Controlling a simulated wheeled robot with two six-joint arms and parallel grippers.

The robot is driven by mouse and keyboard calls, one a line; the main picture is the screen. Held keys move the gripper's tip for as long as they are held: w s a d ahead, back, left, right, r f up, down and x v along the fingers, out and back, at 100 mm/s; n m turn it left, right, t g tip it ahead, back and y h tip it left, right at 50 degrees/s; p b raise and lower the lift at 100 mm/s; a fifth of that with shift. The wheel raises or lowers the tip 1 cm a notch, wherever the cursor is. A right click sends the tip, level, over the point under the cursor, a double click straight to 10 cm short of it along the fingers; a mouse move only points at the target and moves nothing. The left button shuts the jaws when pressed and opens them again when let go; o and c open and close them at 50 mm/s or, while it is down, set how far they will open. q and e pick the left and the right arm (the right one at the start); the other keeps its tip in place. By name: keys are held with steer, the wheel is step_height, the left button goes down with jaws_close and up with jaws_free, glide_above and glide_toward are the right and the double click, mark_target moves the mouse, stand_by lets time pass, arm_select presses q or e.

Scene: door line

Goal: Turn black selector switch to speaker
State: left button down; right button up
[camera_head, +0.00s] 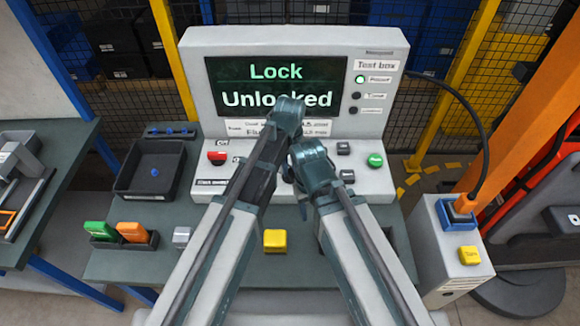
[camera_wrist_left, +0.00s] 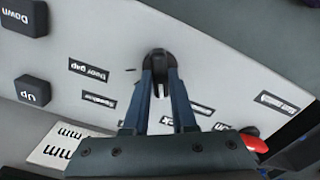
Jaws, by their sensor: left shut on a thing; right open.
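The black selector switch (camera_wrist_left: 158,62) stands on the light sloping panel (camera_wrist_left: 210,50) of the test box. My left gripper (camera_wrist_left: 160,78) is shut on it, one finger on each side. Labels around it include "Door gap" and one that seems to read "Speaker" (camera_wrist_left: 99,101); others are partly covered by the fingers. Which label the switch points to is not clear. In the head view my left gripper (camera_head: 286,115) is over the panel and hides the switch. My right gripper (camera_head: 310,160) is open, lower and just right of it, with fingertips hard to see.
The screen (camera_head: 275,86) reads "Lock" and "Unlocked". A red button (camera_head: 217,157) is left on the panel, a green button (camera_head: 375,160) right. Black "Up" (camera_wrist_left: 33,90) and "Down" buttons are near the switch. A black tray (camera_head: 150,170) and yellow block (camera_head: 275,240) are on the bench.

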mark_target(290, 170)
arm_select(q)
steer(key=m, duration=0.6)
steer(key=shift+m, duration=2.7)
steer(key=c, duration=0.7)
jaws_free()
step_height(290, 170, up, 14)
steer(key=p, duration=1.4)
